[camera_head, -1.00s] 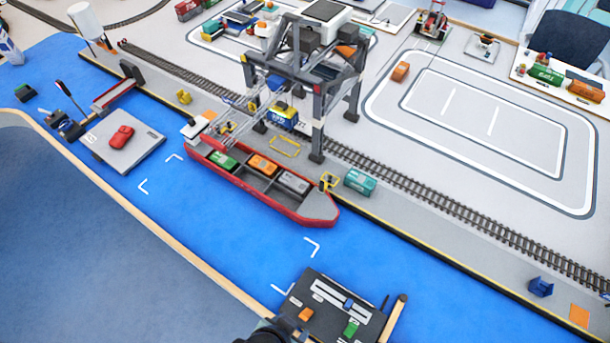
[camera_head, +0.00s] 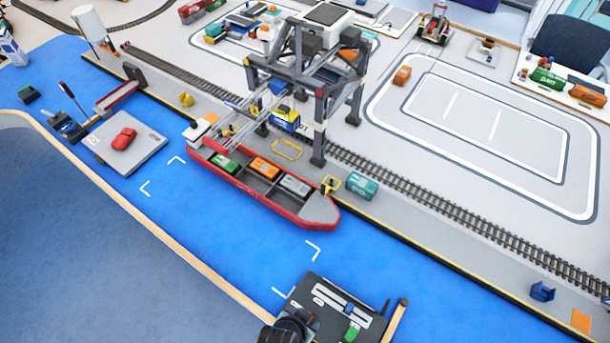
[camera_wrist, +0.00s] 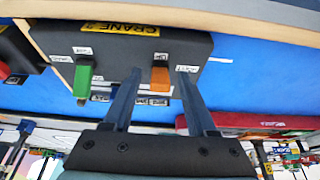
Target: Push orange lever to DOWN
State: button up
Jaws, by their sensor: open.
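The orange lever (camera_wrist: 160,76) stands on a dark control box (camera_wrist: 48,38) labelled "CRANE 2" in the wrist view. My gripper (camera_wrist: 159,85) is open, with one finger on each side of the orange lever in that picture. I cannot tell whether a finger touches it. A green lever (camera_wrist: 83,78) is to the left on the same box. In the head view the box (camera_head: 318,290) is at the bottom, and my gripper's dark wrist covers the place of the orange lever. The lever's small labels are too blurred to read surely.
The green lever (camera_head: 352,332) also shows in the head view. A red ship (camera_head: 250,190) with several containers lies under the grey gantry crane (camera_head: 318,115). Open blue surface (camera_head: 220,235) lies between ship and box.

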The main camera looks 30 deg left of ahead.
jog(key=shift+c, duration=0.3)
grip_shut()
